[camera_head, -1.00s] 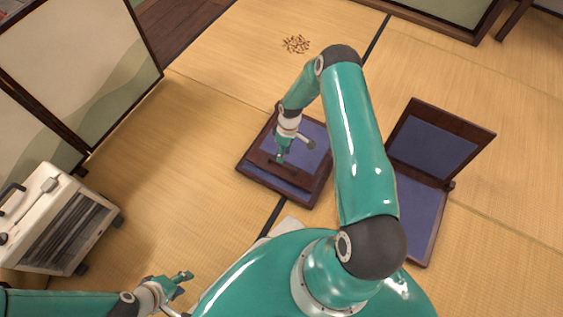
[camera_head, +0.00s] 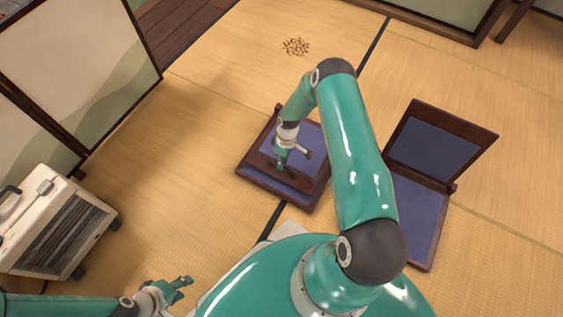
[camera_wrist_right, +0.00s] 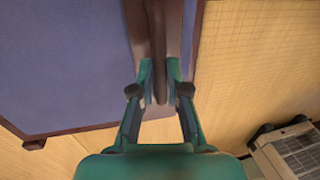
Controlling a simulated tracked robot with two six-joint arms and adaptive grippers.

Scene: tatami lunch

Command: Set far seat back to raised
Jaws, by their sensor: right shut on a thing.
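A low floor seat (camera_head: 298,204) with a dark wood frame and blue cushion stands mid-floor. Its back (camera_head: 308,136), a dark wood panel with a blue pad, is tilted low over the seat, its gripped edge slightly above the base. My right gripper (camera_head: 281,163) is shut on that wooden edge. In the right wrist view, the fingers (camera_wrist_right: 160,84) close on both sides of the dark wood back (camera_wrist_right: 157,40). My arm hides part of the seat's right side. My left gripper (camera_head: 178,288) is open and empty, low at the left, away from the seats.
A second seat (camera_head: 418,215) at the right has its back (camera_head: 430,145) raised. A white box (camera_head: 50,225) with a grille stands at the left beside folding screens (camera_head: 75,70). A small brown scatter (camera_head: 296,46) lies on the tatami behind. Tatami left of the seat is clear.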

